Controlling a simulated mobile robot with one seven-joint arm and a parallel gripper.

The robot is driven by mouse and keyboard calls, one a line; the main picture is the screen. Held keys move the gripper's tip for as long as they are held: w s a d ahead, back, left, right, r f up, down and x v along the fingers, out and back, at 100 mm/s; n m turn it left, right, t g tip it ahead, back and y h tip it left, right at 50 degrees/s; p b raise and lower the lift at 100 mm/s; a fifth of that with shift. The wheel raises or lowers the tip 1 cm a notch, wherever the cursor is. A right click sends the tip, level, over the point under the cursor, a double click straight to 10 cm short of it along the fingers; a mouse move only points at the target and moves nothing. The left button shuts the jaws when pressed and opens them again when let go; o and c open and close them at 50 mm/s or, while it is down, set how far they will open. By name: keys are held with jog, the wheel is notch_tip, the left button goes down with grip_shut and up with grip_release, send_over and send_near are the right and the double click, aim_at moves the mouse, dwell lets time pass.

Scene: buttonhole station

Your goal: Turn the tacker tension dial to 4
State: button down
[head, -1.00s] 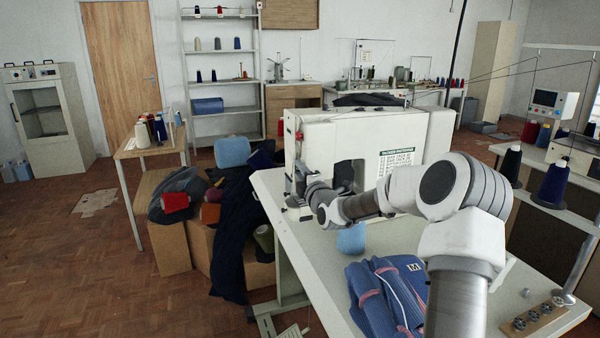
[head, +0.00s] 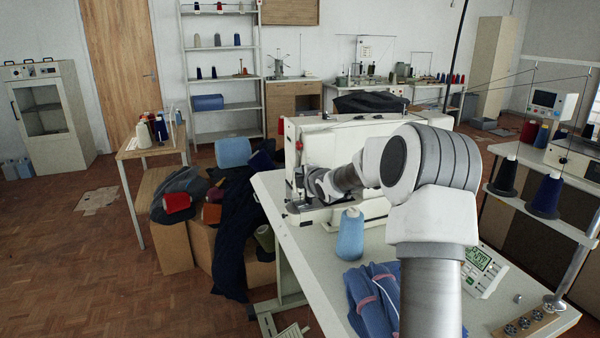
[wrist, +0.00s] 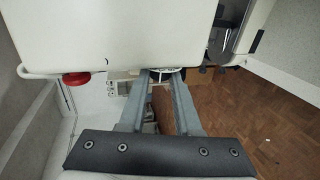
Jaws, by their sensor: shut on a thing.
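The tacker (head: 325,135) is the white sewing machine on the table, seen in the head view. My arm reaches across its front to its left end, where it hides much of the head of the machine. In the wrist view the tacker's white body (wrist: 110,30) fills the top. A small pale dial with dark marks (wrist: 167,70) shows at its lower edge, between the fingertips. My gripper (wrist: 162,75) is shut on this dial. The number the dial stands at is too small to read.
A light blue thread cone (head: 350,235) and folded blue garments (head: 372,295) are on the table in front of the tacker. A red knob (wrist: 76,79) is left of the fingers.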

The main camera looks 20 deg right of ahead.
jog(key=c, duration=0.6)
grip_release()
jog(key=shift+s, duration=0.1)
jog(key=p+v, duration=0.1)
jog(key=v, duration=1.6)
jog(key=shift+p, duration=0.35)
jog(key=shift+s, duration=0.1)
